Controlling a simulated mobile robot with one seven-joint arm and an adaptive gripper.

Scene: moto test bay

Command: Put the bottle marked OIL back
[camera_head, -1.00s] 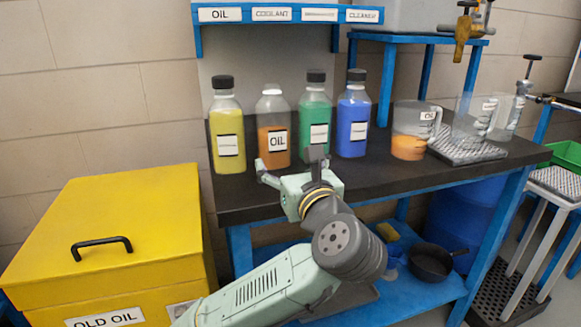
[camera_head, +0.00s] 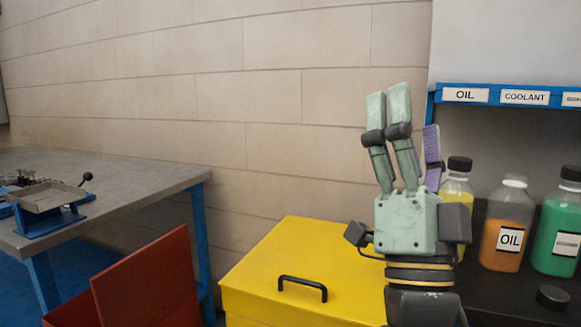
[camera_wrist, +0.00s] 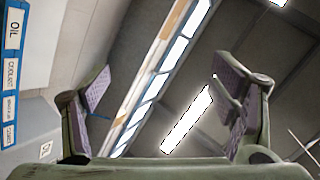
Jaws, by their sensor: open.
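The bottle marked OIL (camera_head: 505,240) stands upright on the dark bench at right in the head view, part full of orange-brown liquid. Its top looks pale, with no black cap like its neighbours have. My gripper (camera_head: 408,115) points upward, left of the bottle and apart from it, in front of the yellow bottle. Its fingers are spread and empty. In the wrist view my gripper (camera_wrist: 162,80) is open with only ceiling and lights between the fingers. A blue shelf edge (camera_head: 483,87) carries an OIL label (camera_head: 465,95) above the bottles.
A yellow bottle (camera_head: 457,180) and a green bottle (camera_head: 558,225) flank the OIL bottle. A black cap-like disc (camera_head: 552,297) lies on the bench. A yellow box (camera_head: 250,272) with a black handle stands below my gripper. A red bin (camera_head: 150,280) and grey table (camera_head: 120,190) are left.

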